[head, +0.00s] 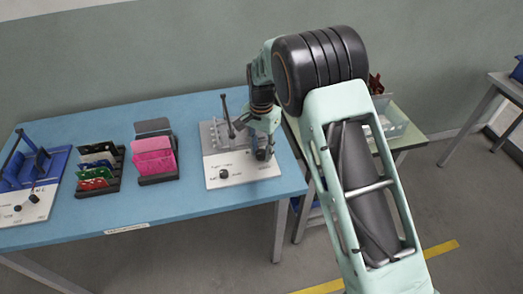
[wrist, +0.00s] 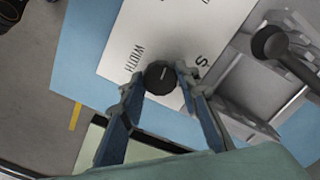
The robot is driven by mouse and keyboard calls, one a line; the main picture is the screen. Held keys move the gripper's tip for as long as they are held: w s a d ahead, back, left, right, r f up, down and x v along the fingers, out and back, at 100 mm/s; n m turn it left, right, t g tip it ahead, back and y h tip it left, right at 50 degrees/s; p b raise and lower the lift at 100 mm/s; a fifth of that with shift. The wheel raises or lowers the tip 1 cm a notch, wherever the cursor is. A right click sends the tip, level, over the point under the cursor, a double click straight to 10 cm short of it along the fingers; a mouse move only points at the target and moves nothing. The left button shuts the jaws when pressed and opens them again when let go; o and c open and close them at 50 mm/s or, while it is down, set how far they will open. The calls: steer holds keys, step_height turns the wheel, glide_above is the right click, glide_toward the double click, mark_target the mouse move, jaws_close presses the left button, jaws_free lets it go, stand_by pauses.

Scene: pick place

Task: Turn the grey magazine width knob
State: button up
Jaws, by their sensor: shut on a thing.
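The grey magazine (head: 212,134) stands on a white base plate (head: 240,178) at the right end of the blue table. Its black round width knob (wrist: 160,76) sits on the white plate beside the printed word WIDTH in the wrist view. My gripper (wrist: 159,79) has one finger on each side of this knob and is shut on it. In the head view my gripper (head: 263,153) is low over the plate's right side, and it partly hides the knob. A second black knob (head: 224,174) is on the plate's front left, apart from my gripper.
A dark lever (head: 227,112) with a ball end (wrist: 269,43) rises from the magazine near my gripper. A rack of pink cards (head: 153,153), a rack of mixed cards (head: 95,168) and a blue magazine (head: 38,168) stand to the left. The table's front strip (head: 190,207) is clear.

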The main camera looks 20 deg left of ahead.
mark_target(261, 153)
steer(key=shift+m, duration=1)
steer(key=o, duration=1.2)
steer(key=shift+c, duration=0.2)
steer(key=shift+r, duration=0.15)
step_height(261, 153, up, 12)
